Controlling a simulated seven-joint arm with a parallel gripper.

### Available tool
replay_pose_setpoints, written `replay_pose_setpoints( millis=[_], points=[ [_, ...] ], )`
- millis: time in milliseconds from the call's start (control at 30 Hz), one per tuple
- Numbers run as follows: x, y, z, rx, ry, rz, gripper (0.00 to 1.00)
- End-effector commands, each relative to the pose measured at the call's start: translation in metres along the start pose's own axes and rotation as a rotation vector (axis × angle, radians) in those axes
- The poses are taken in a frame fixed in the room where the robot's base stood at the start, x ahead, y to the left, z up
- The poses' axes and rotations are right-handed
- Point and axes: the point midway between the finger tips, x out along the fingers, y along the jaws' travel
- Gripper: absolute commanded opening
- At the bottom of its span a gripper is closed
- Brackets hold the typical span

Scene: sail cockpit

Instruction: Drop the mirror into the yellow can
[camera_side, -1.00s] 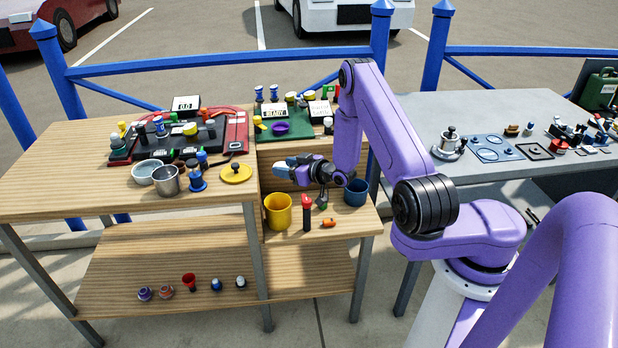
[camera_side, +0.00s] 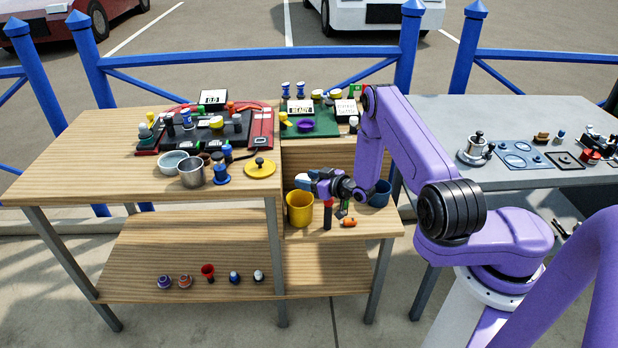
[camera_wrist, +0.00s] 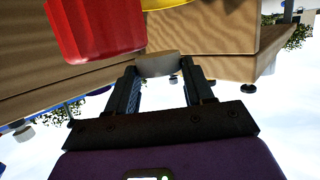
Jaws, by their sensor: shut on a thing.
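The yellow can (camera_side: 300,210) stands upright on the lower right shelf, its mouth facing up. My gripper (camera_side: 314,182) lies roughly level and points left, just above the can. In the wrist view my gripper (camera_wrist: 160,78) has its two dark fingers on either side of a pale, rounded piece, the mirror (camera_wrist: 155,64). In the side view the mirror (camera_side: 303,180) seems to be the pale blue-white piece at the gripper's tip, over the can's mouth. A bit of the yellow can (camera_wrist: 163,4) shows at the wrist view's top edge, beyond the mirror.
A red-topped bottle (camera_side: 327,214) stands right beside the can, under my gripper; its red part (camera_wrist: 95,25) looms large in the wrist view. An orange item (camera_side: 349,222) and a blue cup (camera_side: 379,194) are to the right. A wooden panel (camera_side: 350,152) rises behind.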

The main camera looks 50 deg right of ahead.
Motion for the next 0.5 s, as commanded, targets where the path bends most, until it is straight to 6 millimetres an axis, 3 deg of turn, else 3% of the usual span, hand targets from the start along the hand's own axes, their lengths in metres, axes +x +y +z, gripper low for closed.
replay_pose_setpoints(
  millis=[100, 133, 200, 500],
  points=[
    [0.0000, 0.0000, -0.0004, 0.000, 0.001, 0.000, 0.22],
    [0.0000, 0.0000, -0.0004, 0.000, 0.001, 0.000, 0.62],
    [0.0000, 0.0000, -0.0004, 0.000, 0.001, 0.000, 0.82],
    [-0.0007, 0.0000, -0.0002, 0.000, 0.000, 0.000, 0.82]
  ],
)
